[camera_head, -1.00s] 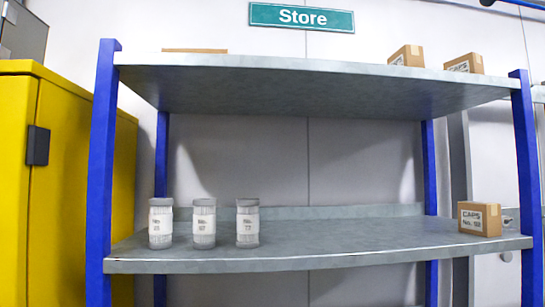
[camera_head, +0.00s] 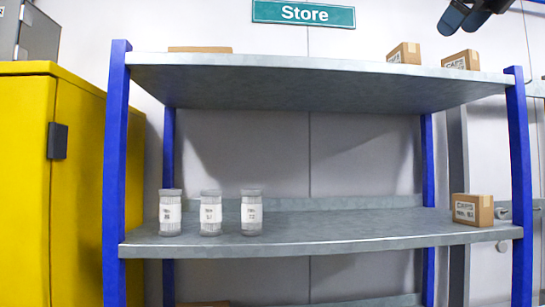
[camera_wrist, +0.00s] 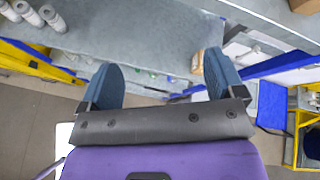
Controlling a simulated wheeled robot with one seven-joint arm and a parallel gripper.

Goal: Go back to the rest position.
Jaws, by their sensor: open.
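My gripper (camera_wrist: 163,80) is open and empty in the wrist view, with its two blue-grey fingers apart above the shelf edge and the floor. In the head view the gripper (camera_head: 465,17) shows dark at the top right, above the boxes and partly cut off by the frame. It touches nothing that I can see.
A shelf rack with blue posts (camera_head: 117,180) stands ahead. Three labelled jars (camera_head: 210,213) stand on its lower shelf (camera_head: 340,236) at the left, and a carton (camera_head: 472,209) at the right. Cartons (camera_head: 404,53) sit on the upper shelf. A yellow cabinet (camera_head: 28,170) stands left.

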